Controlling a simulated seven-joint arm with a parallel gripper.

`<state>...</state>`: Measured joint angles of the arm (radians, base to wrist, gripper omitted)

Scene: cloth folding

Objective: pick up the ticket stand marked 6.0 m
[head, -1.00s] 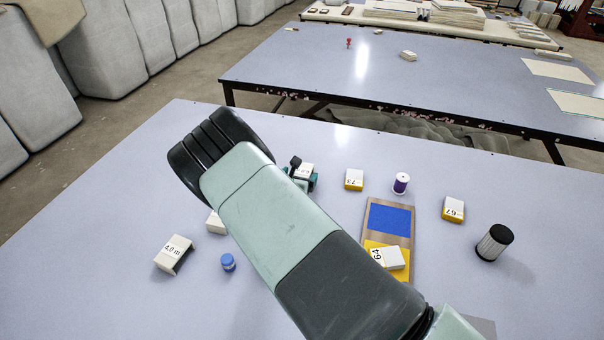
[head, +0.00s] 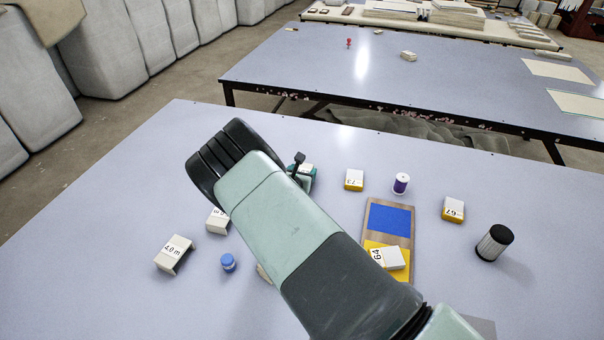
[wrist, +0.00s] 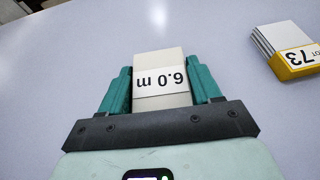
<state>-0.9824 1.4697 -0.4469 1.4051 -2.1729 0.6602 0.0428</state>
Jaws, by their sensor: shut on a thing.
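The white ticket stand marked 6.0 m (wrist: 160,70) is between the two teal fingers of my gripper (wrist: 163,88) in the wrist view, its label upside down there. The fingers press on its left and right sides. In the head view, my gripper (head: 305,180) shows only partly beyond my arm, with a bit of the stand's white top beside it. My arm hides most of the stand there. I cannot tell whether its base touches the table.
A stand marked 4.0 m (head: 174,254), another white stand (head: 218,221) and a blue bottle (head: 228,262) are on the left. Ticket block 73 (head: 354,180), a purple spool (head: 401,184), a wooden board (head: 376,210), block 67 (head: 453,210) and a black-capped cylinder (head: 494,242) are right.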

